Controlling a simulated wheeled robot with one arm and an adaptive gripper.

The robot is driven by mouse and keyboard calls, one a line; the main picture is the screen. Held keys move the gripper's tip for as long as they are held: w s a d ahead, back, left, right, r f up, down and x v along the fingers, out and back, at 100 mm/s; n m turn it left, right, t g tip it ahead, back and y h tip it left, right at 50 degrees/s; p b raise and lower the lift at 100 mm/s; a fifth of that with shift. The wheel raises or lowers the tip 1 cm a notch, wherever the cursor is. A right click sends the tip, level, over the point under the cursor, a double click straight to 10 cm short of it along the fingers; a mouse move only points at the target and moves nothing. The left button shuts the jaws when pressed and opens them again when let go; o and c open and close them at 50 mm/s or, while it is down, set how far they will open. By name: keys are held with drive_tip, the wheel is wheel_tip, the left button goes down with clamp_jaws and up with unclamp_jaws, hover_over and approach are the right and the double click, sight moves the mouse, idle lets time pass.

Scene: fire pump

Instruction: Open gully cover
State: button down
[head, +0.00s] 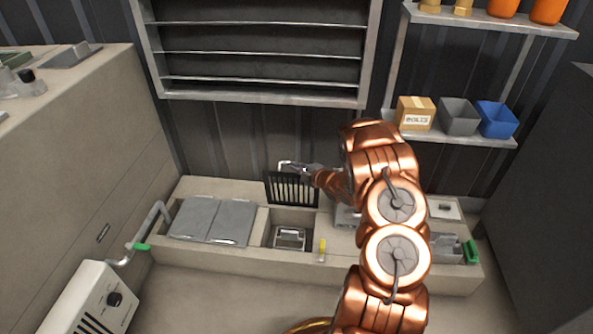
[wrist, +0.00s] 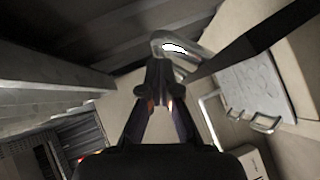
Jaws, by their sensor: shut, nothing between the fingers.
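The gully cover (head: 292,190) is a dark slotted grate. It stands up on edge at the back of an open gully (head: 290,216) in the pale floor unit. A pale metal loop handle (head: 284,165) shows at its top edge; the loop also shows in the wrist view (wrist: 178,44). My gripper (head: 297,168) is at the cover's top, beside the handle. In the wrist view my gripper (wrist: 158,68) has its fingers together and empty, with the loop just past the tips. Whether they touch it is unclear.
A metal basket with a handle (head: 290,238) sits in the gully. Grey lids (head: 212,219) lie to the left, and a yellow tag (head: 322,249) is at the gully's right. Above, a louvred vent (head: 260,45) and a shelf with bins (head: 457,116) are on the wall.

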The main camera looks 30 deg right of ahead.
drive_tip(key=shift+w+d+r, duration=0.2)
drive_tip(key=shift+w+d, duration=1)
drive_tip(key=shift+w, duration=0.15)
drive_tip(key=shift+s+a, duration=0.1)
